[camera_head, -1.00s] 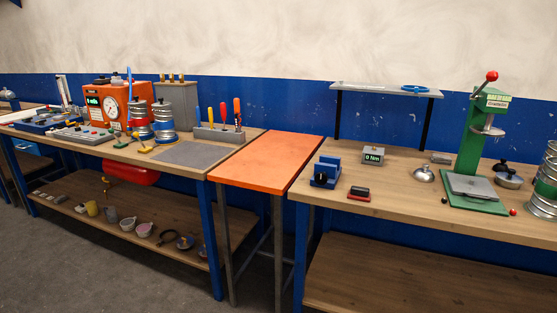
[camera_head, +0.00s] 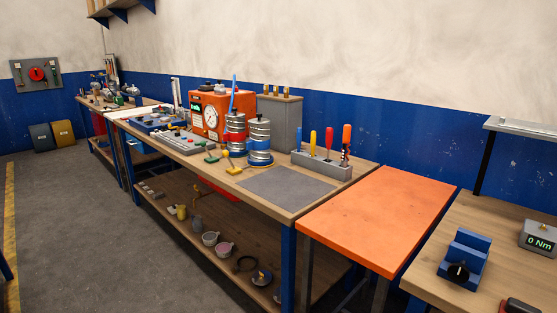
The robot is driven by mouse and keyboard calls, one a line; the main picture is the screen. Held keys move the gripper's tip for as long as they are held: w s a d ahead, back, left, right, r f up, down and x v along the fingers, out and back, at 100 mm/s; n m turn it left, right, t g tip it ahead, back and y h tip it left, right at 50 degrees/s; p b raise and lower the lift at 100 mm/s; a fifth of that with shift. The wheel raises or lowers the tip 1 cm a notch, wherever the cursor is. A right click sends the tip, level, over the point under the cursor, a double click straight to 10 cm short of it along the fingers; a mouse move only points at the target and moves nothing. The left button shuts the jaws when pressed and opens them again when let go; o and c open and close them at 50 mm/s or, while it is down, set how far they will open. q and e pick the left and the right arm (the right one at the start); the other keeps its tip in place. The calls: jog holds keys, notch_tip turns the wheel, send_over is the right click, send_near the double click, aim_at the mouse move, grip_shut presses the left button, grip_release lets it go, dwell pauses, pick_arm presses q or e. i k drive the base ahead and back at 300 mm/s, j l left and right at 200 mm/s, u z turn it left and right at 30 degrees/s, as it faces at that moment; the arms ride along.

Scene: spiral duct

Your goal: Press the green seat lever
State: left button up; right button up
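A small green piece (camera_head: 211,158) lies on the left wooden bench, in front of the orange gauge machine (camera_head: 208,112). It looks like a small lever or paddle, but it is too small to tell if it is the seat lever. A similar yellow piece (camera_head: 234,170) lies just to its right, nearer the front edge. Two stacked metal cylinders with blue and red bands, a left one (camera_head: 236,130) and a right one (camera_head: 259,138), stand behind these pieces. Neither of my grippers shows in the view.
A grey control panel (camera_head: 183,141) lies left of the green piece. A grey mat (camera_head: 287,188) and a screwdriver rack (camera_head: 321,164) are to the right. An orange table (camera_head: 380,215) adjoins the bench. Grey floor (camera_head: 75,220) is open at left.

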aim_at(203, 144)
jog(key=i+j+u, duration=0.1)
jog(key=i+u, duration=0.55)
jog(key=i+j, duration=0.3)
jog(key=i, duration=0.15)
jog(key=i+j+u, duration=0.1)
jog(key=i+j, duration=0.5)
jog(key=i, duration=0.25)
jog(key=i+j+u, duration=0.1)
jog(key=i+j, duration=0.4)
jog(key=i, duration=0.35)
